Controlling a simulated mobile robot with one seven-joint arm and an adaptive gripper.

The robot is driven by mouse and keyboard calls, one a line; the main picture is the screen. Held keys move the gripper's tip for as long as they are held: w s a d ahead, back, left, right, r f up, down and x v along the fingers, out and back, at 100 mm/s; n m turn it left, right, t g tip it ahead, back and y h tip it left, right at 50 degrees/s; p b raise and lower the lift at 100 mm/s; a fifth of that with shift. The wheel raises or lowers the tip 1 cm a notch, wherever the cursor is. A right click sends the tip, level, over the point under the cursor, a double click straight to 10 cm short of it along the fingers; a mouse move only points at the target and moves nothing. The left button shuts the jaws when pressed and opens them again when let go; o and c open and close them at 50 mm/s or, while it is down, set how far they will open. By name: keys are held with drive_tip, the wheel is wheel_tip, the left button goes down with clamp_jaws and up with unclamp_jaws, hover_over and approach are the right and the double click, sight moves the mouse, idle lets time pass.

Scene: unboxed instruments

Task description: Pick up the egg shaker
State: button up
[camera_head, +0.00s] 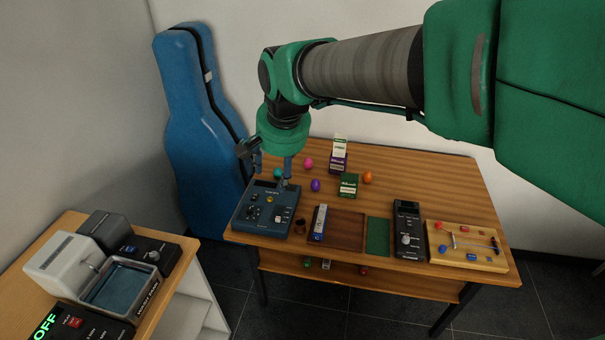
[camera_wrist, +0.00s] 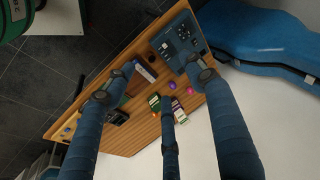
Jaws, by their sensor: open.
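Several egg-shaped shakers lie on the wooden table: a teal egg (camera_head: 278,173), a pink egg (camera_head: 308,163), a purple egg (camera_head: 315,185) and an orange egg (camera_head: 368,177). My gripper (camera_head: 273,170) is open and empty above the table's back left, over the blue device and by the teal egg in the head view. In the wrist view its blue fingers (camera_wrist: 165,82) are spread wide, with the purple egg (camera_wrist: 172,85) and pink egg (camera_wrist: 190,90) showing between them. The orange egg (camera_wrist: 154,113) shows left of the lower finger. I cannot make out the teal egg there.
A blue control box (camera_head: 268,208) stands at the table's left. A green carton (camera_head: 348,185) and a white-purple carton (camera_head: 339,155) stand among the eggs. A black device (camera_head: 408,230) and wooden board (camera_head: 468,262) are at right. A blue instrument case (camera_head: 200,130) leans behind.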

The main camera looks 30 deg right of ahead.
drive_tip(key=w+d+f+m+g+p, duration=0.1)
drive_tip(key=w+d+m+p, duration=0.35)
drive_tip(key=w, duration=0.65)
drive_tip(key=m+g+p, duration=0.3)
drive_tip(key=m+p, duration=0.6)
drive_tip(key=m, duration=0.6)
hover_over(316, 184)
drive_tip(key=w, duration=0.1)
wheel_tip(316, 184, down, 27)
drive_tip(key=shift+w+d+r+y, duration=0.1)
drive_tip(key=shift+d+y, duration=0.2)
drive_tip(key=shift+f, duration=4.3)
drive_tip(key=shift+f, duration=0.1)
drive_tip(key=shift+f, duration=2.5)
